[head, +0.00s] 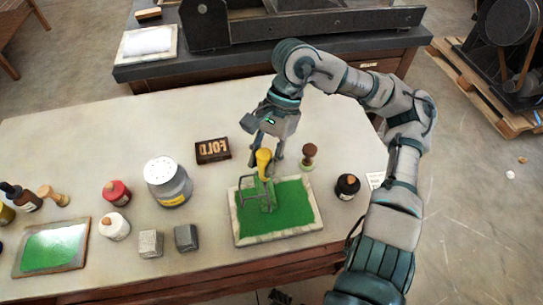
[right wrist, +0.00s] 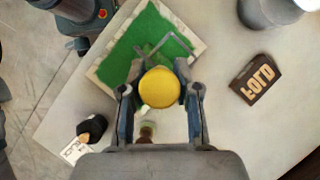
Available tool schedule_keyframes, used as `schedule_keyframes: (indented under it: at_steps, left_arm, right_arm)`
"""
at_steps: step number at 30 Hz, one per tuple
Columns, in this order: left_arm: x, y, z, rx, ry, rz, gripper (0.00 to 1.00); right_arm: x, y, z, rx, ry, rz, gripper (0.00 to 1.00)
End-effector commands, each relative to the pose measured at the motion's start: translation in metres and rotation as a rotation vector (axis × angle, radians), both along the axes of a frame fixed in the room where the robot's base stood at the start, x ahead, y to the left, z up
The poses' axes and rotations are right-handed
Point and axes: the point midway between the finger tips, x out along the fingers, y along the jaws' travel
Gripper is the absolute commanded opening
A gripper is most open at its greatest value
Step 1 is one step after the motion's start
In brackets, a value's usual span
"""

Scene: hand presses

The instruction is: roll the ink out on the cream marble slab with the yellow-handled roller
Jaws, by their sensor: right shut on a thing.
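The cream marble slab (head: 280,235) lies on the table, and green ink covers most of its top inside a pale rim. It also shows in the right wrist view (right wrist: 187,36). The roller's yellow handle (head: 263,159) stands upright between the fingers of my right gripper (head: 266,158), which is shut on it. The round yellow handle top (right wrist: 160,88) fills the gap between the fingers in the right wrist view. The roller's frame (head: 262,190) is over the inked area; whether the roll touches the slab I cannot tell. My left gripper is not in view.
A dark FOLD block (head: 212,151), a grey canister (head: 168,182), two small grey blocks and a wooden-handled stamp (head: 309,155) stand around the slab. A dark bottle (head: 347,187) is at its right. Another green-inked slab (head: 50,248) lies far left.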

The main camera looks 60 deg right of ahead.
Motion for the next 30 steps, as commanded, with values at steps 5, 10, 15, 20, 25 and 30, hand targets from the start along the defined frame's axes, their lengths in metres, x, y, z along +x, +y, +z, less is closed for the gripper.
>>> schedule_keyframes:
  at_steps: [5,10,15,20,25,30]
  left_arm:
    - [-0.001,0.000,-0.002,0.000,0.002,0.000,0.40]
    - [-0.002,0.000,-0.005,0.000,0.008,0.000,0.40]
    - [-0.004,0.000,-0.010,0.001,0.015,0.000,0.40]
    - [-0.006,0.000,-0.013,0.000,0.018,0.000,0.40]
    - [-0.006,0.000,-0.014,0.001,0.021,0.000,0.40]
    - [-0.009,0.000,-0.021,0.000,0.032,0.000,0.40]
  right_arm:
    - [0.004,0.004,0.000,0.001,0.002,0.001,0.00]
    - [0.011,0.010,0.000,-0.002,0.002,0.001,0.00]
    - [0.023,0.019,0.001,-0.001,0.001,0.000,0.00]
    - [0.029,0.025,0.002,0.000,-0.001,0.000,0.00]
    - [0.033,0.028,0.002,0.002,-0.002,0.000,0.00]
    - [0.044,0.037,0.000,-0.001,0.000,-0.001,0.00]
